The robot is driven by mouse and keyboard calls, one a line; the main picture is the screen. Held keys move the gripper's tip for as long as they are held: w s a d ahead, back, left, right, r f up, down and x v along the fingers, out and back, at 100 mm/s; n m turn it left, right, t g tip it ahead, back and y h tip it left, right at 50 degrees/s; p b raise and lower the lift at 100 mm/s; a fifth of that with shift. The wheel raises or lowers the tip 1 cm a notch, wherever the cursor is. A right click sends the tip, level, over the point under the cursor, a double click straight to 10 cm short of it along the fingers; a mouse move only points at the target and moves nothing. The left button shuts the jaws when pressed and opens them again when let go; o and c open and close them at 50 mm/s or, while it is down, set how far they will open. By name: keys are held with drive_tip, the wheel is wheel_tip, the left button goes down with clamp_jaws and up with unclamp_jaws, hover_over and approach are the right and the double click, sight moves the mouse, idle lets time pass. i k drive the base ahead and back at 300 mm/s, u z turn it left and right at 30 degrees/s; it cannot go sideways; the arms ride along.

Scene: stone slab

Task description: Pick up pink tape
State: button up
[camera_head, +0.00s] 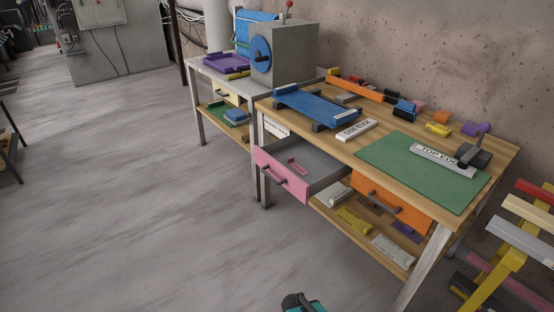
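No roll that I can clearly tell is pink tape shows. A small pink object (297,166) lies inside the open drawer with the pink front (281,176) on the left side of the wooden workbench (335,138). A small salmon-pink piece (417,104) lies at the back of the bench top; its kind is too small to tell. A dark and teal part of my arm shows at the bottom edge, well in front of the bench. My gripper's fingers are not visible.
A green mat (400,176), a blue rack (315,107) and several small coloured items cover the bench top. An orange drawer (388,203) is beside the open one. A yellow rack (497,262) stands at right. The grey floor (130,200) at left is clear.

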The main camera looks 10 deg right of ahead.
sight(291, 161)
drive_tip(key=u, duration=0.7)
drive_tip(key=i, duration=1)
drive_tip(key=u, duration=0.5)
